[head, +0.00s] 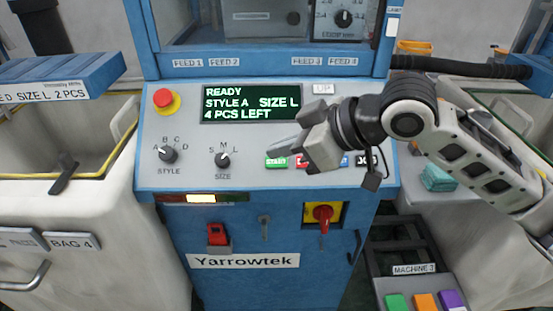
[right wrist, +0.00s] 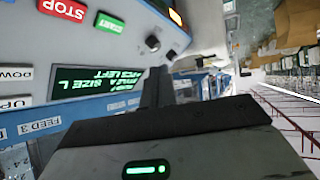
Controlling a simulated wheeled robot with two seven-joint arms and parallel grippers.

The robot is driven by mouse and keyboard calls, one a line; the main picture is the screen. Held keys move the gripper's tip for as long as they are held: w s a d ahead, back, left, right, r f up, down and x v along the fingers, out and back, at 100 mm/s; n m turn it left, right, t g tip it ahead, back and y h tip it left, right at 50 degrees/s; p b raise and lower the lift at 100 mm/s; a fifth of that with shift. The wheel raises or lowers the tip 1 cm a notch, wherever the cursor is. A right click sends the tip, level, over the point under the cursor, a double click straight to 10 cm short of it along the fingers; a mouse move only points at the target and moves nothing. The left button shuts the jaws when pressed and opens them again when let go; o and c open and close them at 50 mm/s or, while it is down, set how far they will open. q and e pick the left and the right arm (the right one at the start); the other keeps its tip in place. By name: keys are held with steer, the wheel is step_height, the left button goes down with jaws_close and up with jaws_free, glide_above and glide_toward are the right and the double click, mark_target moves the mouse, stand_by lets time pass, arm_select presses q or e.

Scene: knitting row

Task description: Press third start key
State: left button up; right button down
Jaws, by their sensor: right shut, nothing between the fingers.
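The machine's sloped panel (head: 180,120) holds a green START key (head: 276,162) in its lower middle, with a red STOP key beside it, partly hidden by my gripper. The START key also shows in the right wrist view (right wrist: 112,24), next to the red STOP key (right wrist: 62,9). My right gripper (head: 272,151) is shut and empty, reaching in from the right. Its fingertips point left, just above the START key in the picture; I cannot see contact. In the right wrist view the closed fingers (right wrist: 158,88) lie past the display's edge. My left gripper is not in view.
The display (head: 250,104) reads READY, STYLE A, SIZE L, 4 PCS LEFT. A red emergency button (head: 166,100), STYLE knob (head: 168,154) and SIZE knob (head: 222,160) sit left. A red rotary switch (head: 323,212) is below. A MACHINE 3 label (head: 414,269) marks a stand at lower right.

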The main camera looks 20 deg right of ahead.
mark_target(276, 162)
steer(key=shift+d+r, duration=0.15)
steer(key=shift+r, duration=0.1)
